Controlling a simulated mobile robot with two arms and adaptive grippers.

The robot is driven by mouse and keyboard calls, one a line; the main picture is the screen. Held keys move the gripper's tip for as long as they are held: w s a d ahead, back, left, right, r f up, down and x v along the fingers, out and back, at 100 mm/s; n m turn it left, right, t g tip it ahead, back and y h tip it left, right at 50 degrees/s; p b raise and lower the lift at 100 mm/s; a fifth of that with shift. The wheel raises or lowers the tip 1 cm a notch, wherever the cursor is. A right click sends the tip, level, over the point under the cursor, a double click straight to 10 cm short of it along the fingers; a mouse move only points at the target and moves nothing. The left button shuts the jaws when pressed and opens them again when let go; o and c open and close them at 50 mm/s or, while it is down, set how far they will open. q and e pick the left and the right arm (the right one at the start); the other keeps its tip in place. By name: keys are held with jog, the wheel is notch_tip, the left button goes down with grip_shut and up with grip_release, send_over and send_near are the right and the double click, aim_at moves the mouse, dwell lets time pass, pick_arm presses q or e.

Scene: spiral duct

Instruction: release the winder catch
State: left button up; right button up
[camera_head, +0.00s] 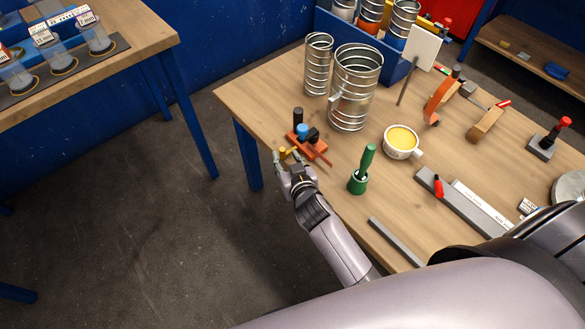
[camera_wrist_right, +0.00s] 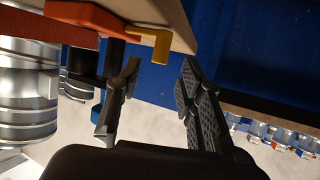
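The winder (camera_head: 308,145) has an orange base, with black and blue parts on top, at the table's left edge. In the right wrist view its base (camera_wrist_right: 92,17) is at the upper left. A yellow L-shaped piece, apparently the catch (camera_wrist_right: 152,38), sticks out from it, and it also shows small in the head view (camera_head: 283,153). My right gripper (camera_head: 288,160) is beside the winder at the table edge. In the wrist view it (camera_wrist_right: 160,66) is open and empty, with the yellow piece just beyond its fingertips; contact cannot be told. My left gripper is not in view.
Spiral ducts (camera_head: 353,88) stand behind the winder. A second table (camera_head: 95,60) stands at upper left, with open floor (camera_head: 130,220) below.

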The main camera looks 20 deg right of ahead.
jog(key=v, duration=0.6)
jog(key=shift+s, duration=0.2)
jog(key=s+f+n+g+y, duration=0.1)
jog(key=s+f+g, duration=0.35)
jog(key=f, duration=0.75)
jog(key=s+f+n+g, duration=0.1)
jog(key=s+f, duration=0.6)
jog(key=f, duration=0.6)
jog(key=s+d+f+g, duration=0.2)
jog(key=s+f, duration=0.3)
jog(key=s, duration=0.4)
jog(key=s+d+f+g, duration=0.2)
jog(key=s+f, duration=0.4)
jog(key=s, duration=0.3)
jog(key=s+d+f+n+g, duration=0.1)
jog(key=s+d+f+g, duration=0.2)
jog(key=s, duration=0.6)
notch_tip(320, 180, down, 3)
jog(key=shift+s+r, duration=0.25)
jog(key=shift+s, duration=0.15)
